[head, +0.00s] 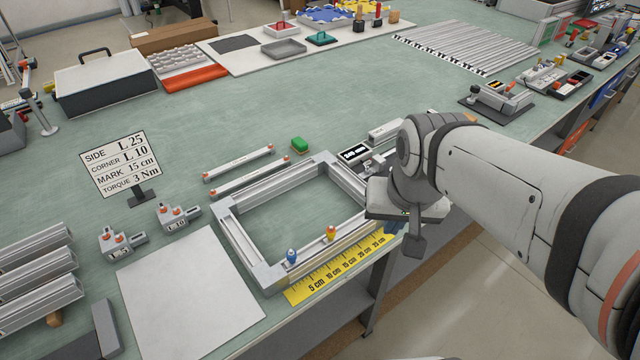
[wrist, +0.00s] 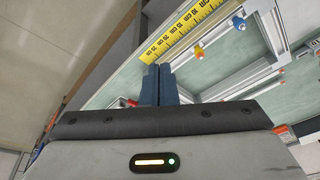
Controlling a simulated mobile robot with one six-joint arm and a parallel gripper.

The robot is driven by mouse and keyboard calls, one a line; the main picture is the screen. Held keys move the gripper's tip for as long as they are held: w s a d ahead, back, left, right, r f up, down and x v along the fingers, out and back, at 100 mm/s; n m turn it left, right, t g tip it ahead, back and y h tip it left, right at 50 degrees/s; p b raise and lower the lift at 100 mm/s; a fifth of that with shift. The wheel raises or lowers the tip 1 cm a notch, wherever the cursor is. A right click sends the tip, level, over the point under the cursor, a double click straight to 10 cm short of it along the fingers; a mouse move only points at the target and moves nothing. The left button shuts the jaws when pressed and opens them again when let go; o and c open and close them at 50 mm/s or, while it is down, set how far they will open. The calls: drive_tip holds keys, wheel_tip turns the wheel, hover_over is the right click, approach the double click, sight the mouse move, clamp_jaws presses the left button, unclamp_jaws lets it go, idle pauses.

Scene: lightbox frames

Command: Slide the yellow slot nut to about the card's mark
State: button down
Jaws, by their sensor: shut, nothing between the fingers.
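The yellow slot nut (head: 331,233) sits on the front rail of the aluminium frame (head: 247,243). It also shows in the wrist view (wrist: 198,52). A blue slot nut (head: 291,256) is on the same rail, to its left. A yellow ruler (head: 297,294) runs along the rail's front; the yellow nut looks roughly beside its 10 to 15 cm labels, exact reading unclear. The card (head: 120,165) reads MARK 15 cm. My gripper (wrist: 158,70) is shut and empty, its blue fingers apart from the yellow nut. In the head view it is by the frame's right end, fingertips mostly hidden.
A white panel (head: 188,295) lies left of the frame. The bench edge is close in front.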

sight(328, 232)
drive_tip(key=w+a+f+m+g, duration=0.1)
drive_tip(key=w+a+f+m, duration=0.4)
drive_tip(key=a, duration=0.2)
drive_tip(key=w+a+f+m+g, duration=0.2)
drive_tip(key=w+a+f+m, duration=0.3)
drive_tip(key=a, duration=0.3)
drive_tip(key=f, duration=0.6)
drive_tip(key=f+p, duration=0.1)
drive_tip(key=f, duration=0.2)
drive_tip(key=shift+s+d+f, duration=0.15)
drive_tip(key=shift+d+f, duration=0.1)
drive_tip(key=shift+d, duration=0.1)
drive_tip(key=w+d, duration=0.1)
drive_tip(key=w+d+p, duration=0.1)
drive_tip(key=shift+d, duration=0.4)
drive_tip(key=shift+w+d+p, duration=0.15)
drive_tip(key=shift+d+p, duration=0.05)
drive_tip(key=shift+p, duration=0.1)
drive_tip(key=shift+d+f, duration=0.1)
drive_tip(key=shift+w+d+b, duration=0.25)
drive_tip(key=shift+b, duration=0.05)
drive_tip(key=shift+w+d, duration=0.3)
drive_tip(key=shift+d, duration=0.2)
drive_tip(key=shift+a, duration=0.1)
